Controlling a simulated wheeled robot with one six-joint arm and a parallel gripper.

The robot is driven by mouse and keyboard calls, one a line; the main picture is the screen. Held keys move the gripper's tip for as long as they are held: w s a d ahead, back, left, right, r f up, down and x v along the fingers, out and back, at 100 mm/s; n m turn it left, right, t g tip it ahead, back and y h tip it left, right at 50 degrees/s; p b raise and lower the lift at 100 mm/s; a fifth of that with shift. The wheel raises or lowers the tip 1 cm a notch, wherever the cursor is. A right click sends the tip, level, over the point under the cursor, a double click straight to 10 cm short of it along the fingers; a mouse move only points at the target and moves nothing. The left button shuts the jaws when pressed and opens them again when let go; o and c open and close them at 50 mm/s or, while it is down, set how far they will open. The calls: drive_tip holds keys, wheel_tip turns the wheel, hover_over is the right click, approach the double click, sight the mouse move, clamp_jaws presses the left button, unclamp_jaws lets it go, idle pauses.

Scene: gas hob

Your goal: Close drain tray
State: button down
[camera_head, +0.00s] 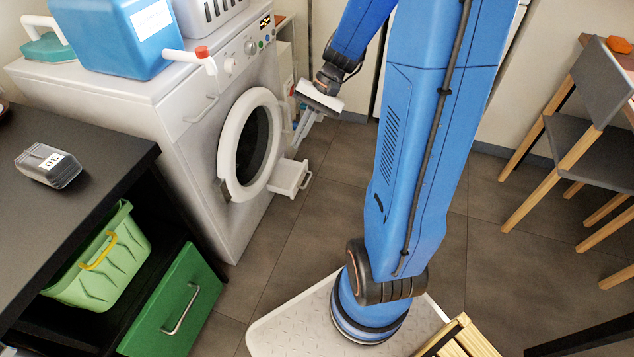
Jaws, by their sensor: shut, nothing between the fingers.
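A white washing machine (212,165) stands at the upper left. A small white drain tray (287,178) sticks out low from its front, to the right of the round door, with a grey handle on its outer face. The tray is pulled out. My gripper (293,152) hangs from the blue arm in front of the machine, with its fingers pointing down and to the left. It is shut and empty. In the picture its tips lie just above the tray; I cannot tell whether they touch it.
The machine's round door (252,145) looks closed beside the tray. A blue jug (120,38) and a white basket (205,14) stand on top. A dark shelf unit with a green bin (105,262) and green drawer (178,305) is at left. Grey chairs (572,150) stand right.

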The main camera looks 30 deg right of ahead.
drive_tip(key=w+d+f+m+t+y, duration=0.25)
drive_tip(key=w+d+f+m, duration=0.35)
drive_tip(key=f, duration=0.4)
drive_tip(key=w+d+f+m+t+y, duration=0.2)
drive_tip(key=w+d+f+m+y, duration=0.15)
drive_tip(key=d+f, duration=0.55)
drive_tip(key=s+d+f+m+t+h, duration=0.15)
drive_tip(key=d+f+m+t, duration=0.3)
drive_tip(key=f, duration=0.85)
drive_tip(key=s+d+f+m+t+h, duration=0.15)
drive_tip(key=d+f+m+t, duration=0.35)
drive_tip(key=f, duration=0.9)
drive_tip(key=w+a+f+m+g, duration=0.1)
drive_tip(key=w+a+f, duration=0.1)
drive_tip(key=w+a, duration=0.5)
drive_tip(key=w, duration=0.4)
drive_tip(key=shift+f, duration=0.35)
drive_tip(key=shift+w+a, duration=0.1)
drive_tip(key=shift+a, duration=0.05)
